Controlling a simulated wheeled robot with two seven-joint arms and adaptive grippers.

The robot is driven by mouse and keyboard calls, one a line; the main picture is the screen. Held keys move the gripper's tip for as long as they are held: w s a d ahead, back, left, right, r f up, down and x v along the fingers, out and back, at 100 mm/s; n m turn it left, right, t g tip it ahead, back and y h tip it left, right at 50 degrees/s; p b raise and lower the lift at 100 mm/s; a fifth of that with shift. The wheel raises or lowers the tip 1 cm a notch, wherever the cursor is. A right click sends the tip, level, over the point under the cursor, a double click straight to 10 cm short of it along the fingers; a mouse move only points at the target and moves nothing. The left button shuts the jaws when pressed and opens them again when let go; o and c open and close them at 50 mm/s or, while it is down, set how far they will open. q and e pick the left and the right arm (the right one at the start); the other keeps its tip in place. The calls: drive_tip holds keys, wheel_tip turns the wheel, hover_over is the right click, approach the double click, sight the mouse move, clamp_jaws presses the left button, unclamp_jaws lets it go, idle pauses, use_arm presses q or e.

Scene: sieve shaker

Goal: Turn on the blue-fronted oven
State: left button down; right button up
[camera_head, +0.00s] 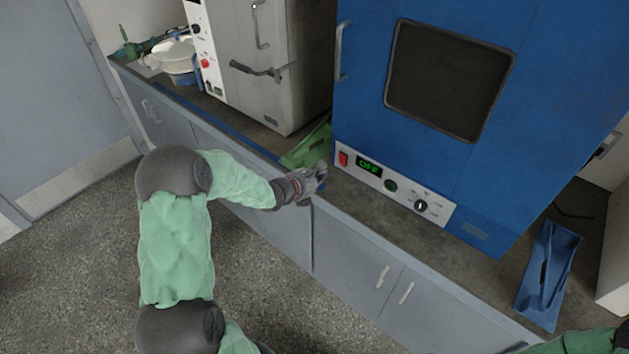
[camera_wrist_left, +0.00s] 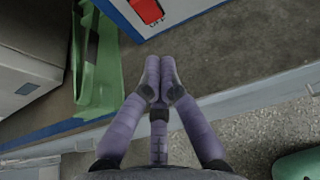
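The blue-fronted oven (camera_head: 540,70) stands on the counter at the right, with a dark window in its door. Its white control panel (camera_head: 395,185) has a red switch (camera_head: 343,158) at the left end, a display reading OFF in green, a green button and a dark knob. My left gripper (camera_head: 318,172) is just left of and in front of the panel's left end, apart from the switch. In the left wrist view its fingers (camera_wrist_left: 160,78) are together with nothing between them, and the red switch (camera_wrist_left: 147,11) lies straight ahead. My right gripper is not in view.
A green tray-like piece (camera_head: 308,148) lies on the counter left of the oven, close to my left gripper. A light grey oven (camera_head: 262,100) stands further left. A blue tray-like piece (camera_head: 548,272) lies at the right. Grey cabinets (camera_head: 350,265) run below the counter edge.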

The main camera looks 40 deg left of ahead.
sight(342, 156)
use_arm(q)
drive_tip(key=w, duration=0.1)
drive_tip(key=w+b, duration=0.1)
drive_tip(key=w, duration=0.1)
drive_tip(key=w+f, duration=0.1)
drive_tip(key=w, duration=0.1)
drive_tip(key=shift+w+d, duration=0.2)
drive_tip(key=shift+w, duration=0.05)
drive_tip(key=shift+w+d+r+b, duration=0.1)
drive_tip(key=shift+w+r+b, duration=0.3)
drive_tip(key=shift+w, duration=0.45)
drive_tip(key=shift+r, duration=0.1)
drive_tip(key=w+r+g+p, duration=0.1)
drive_tip(key=p, duration=0.2)
drive_tip(key=shift+p, duration=0.3)
drive_tip(key=shift+s+f+b, duration=0.1)
drive_tip(key=shift+f+b, duration=0.15)
drive_tip(key=shift+b, duration=0.05)
drive_tip(key=shift+r, duration=0.1)
drive_tip(key=shift+r+p, duration=0.45)
drive_tip(key=shift+r, duration=0.25)
